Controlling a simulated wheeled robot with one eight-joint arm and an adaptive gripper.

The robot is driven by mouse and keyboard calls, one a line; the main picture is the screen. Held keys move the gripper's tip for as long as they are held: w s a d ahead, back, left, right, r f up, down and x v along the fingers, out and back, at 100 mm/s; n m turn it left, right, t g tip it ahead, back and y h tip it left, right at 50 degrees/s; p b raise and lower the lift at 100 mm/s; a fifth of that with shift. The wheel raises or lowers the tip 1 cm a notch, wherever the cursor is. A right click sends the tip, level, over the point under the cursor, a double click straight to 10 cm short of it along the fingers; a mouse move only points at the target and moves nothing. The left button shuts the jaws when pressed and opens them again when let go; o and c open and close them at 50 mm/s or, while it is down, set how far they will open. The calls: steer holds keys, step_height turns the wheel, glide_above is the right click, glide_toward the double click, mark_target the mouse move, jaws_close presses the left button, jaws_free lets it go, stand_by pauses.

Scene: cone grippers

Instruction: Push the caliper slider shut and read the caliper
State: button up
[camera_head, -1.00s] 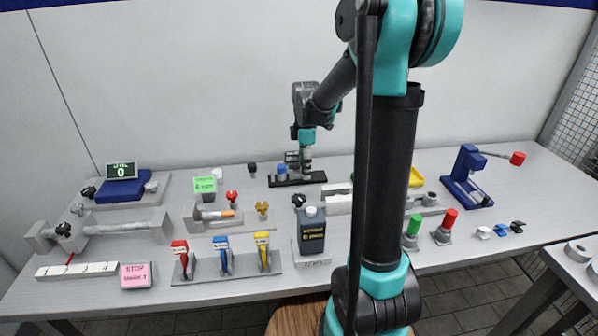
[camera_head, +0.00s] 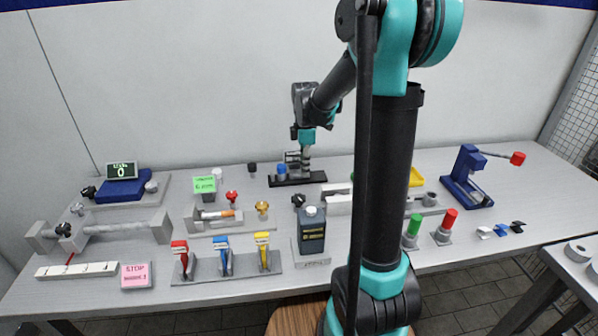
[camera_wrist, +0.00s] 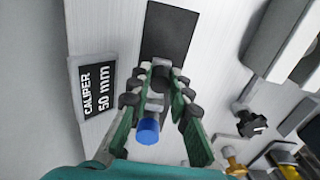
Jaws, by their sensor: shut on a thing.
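The caliper (camera_head: 317,178) is a black base at the back middle of the bench, with a blue knob (camera_head: 281,170) at its left. In the wrist view, its dark plate (camera_wrist: 167,28) extends beyond the fingertips, and the blue knob (camera_wrist: 147,131) shows between the green fingers. My gripper (camera_head: 304,164) is down at the caliper, just right of the blue knob in the head view. In the wrist view, my gripper (camera_wrist: 162,75) is shut on the caliper slider, mostly hidden by the fingers. A sign (camera_wrist: 98,90) reads "CALIPER 50 mm".
A green note (camera_head: 205,185) stands left of the caliper. A grey block (camera_head: 338,205) lies in front, to its right. A dark bottle (camera_head: 311,232) and several coloured-handled levers (camera_head: 222,257) are nearer the front edge. A blue press (camera_head: 466,178) stands at right.

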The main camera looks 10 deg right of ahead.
mark_target(299, 174)
steer(key=shift+a, duration=1.05)
stand_by(2.5)
steer(key=o, duration=1.2)
steer(key=shift+o, duration=0.2)
step_height(299, 174, up, 9)
stand_by(0.7)
stand_by(0.9)
